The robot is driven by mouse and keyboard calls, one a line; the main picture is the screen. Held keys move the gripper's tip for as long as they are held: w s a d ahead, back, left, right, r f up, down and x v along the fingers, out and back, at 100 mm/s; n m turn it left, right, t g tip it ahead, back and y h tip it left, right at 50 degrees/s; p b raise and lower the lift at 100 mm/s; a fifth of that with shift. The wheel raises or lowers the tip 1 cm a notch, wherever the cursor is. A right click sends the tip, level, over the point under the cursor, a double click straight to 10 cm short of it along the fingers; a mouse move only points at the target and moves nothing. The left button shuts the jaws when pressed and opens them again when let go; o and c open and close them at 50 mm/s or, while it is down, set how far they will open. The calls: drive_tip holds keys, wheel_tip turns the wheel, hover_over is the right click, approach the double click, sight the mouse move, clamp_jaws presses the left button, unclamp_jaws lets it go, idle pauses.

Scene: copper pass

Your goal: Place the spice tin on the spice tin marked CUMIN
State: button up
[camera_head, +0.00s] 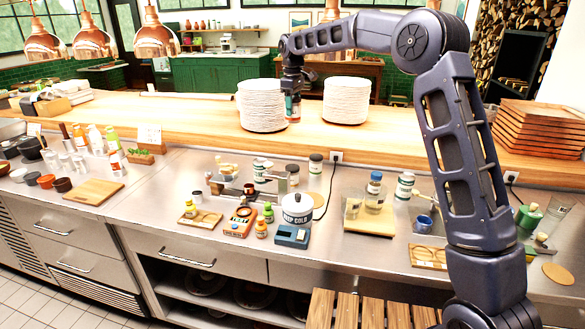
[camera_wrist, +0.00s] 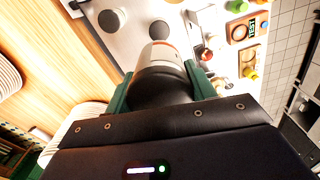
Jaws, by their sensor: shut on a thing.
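My gripper (camera_head: 292,88) is raised above the wooden ledge, beside the left plate stack. It is shut on a spice tin (camera_head: 292,106) with a dark end and a pale label with a red band. In the wrist view the held tin (camera_wrist: 162,54) sits between the two green fingers of my gripper (camera_wrist: 158,74). Several lidded tins stand on the steel counter at the back, among them a left one (camera_head: 260,168), a middle one (camera_head: 292,174) and a dark-lidded right one (camera_head: 315,164). Their labels are too small to read, so I cannot tell which is marked CUMIN.
Two white plate stacks, left (camera_head: 262,106) and right (camera_head: 346,100), stand on the wooden ledge (camera_head: 200,125). A scale (camera_head: 293,235) with a white pot, small bottles and a board with jars (camera_head: 368,222) crowd the counter. Bare steel shows at the left middle (camera_head: 160,195).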

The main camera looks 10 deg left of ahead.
drive_tip(key=shift+w+a, duration=0.15)
wheel_tip(320, 180, down, 20)
drive_tip(key=shift+r, duration=0.2)
idle(0.4)
drive_tip(key=shift+f, duration=0.1)
drive_tip(key=o, duration=1.2)
